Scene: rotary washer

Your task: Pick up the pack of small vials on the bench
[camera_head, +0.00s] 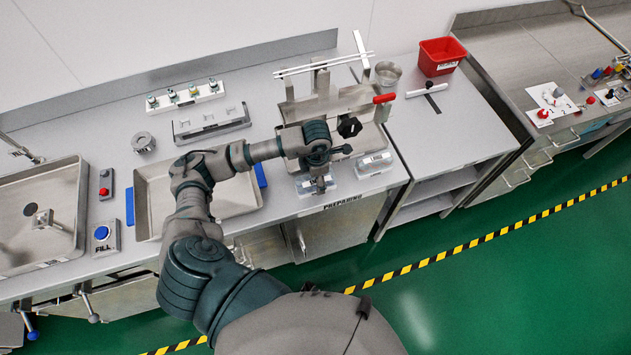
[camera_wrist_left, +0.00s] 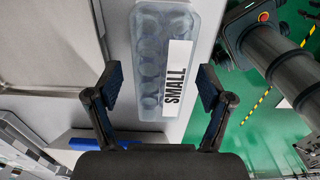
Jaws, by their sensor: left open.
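The pack of small vials is a clear plastic case with a white label reading SMALL. In the left wrist view the pack (camera_wrist_left: 150,62) lies on the grey bench, its near end between the fingertips. My left gripper (camera_wrist_left: 160,84) is open, one finger on each side, with gaps to the pack. In the head view the left gripper (camera_head: 320,186) points down over the pack (camera_head: 304,187) at the bench's front edge and partly hides it. The height between them is hard to judge. My right gripper is not in view.
A second clear pack (camera_head: 373,164) lies close to the right. A metal basin (camera_head: 345,104) with a rack and red handle stands behind. A shallow tray (camera_head: 150,199) with blue handles is to the left. A red bin (camera_head: 440,57) stands far right.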

